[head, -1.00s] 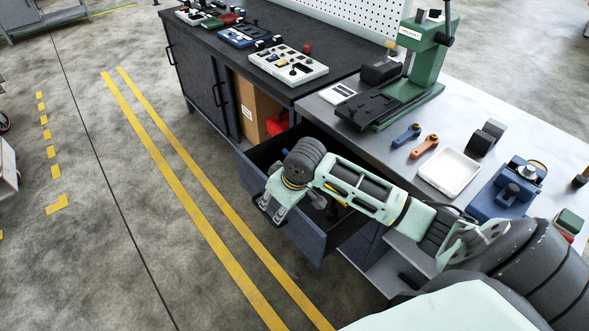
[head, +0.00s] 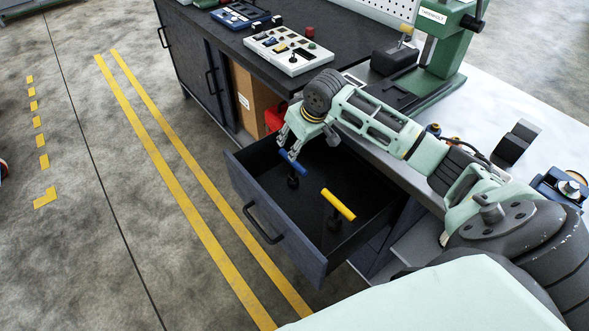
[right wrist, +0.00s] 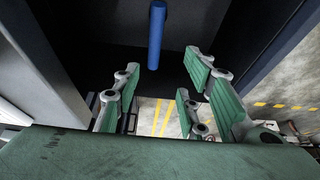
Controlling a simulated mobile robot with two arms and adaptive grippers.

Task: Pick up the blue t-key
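The blue t-key (head: 293,163) stands in the open drawer, toward its back left corner, with its crossbar on top of a dark stem. In the right wrist view, its blue handle (right wrist: 156,38) shows at top centre, just beyond the fingertips and lined up with the gap between them. My right gripper (head: 306,143) hangs over the back of the drawer, close to the blue t-key. Its fingers (right wrist: 163,80) are spread apart with nothing between them. Whether a fingertip touches the key cannot be told. My left gripper is not in view.
A yellow t-key (head: 338,204) stands in the same drawer, nearer the right. The drawer front (head: 275,235) and its side walls bound the space. The worktop edge and a control box (head: 291,50) are above and behind. A green press (head: 440,45) stands on the bench.

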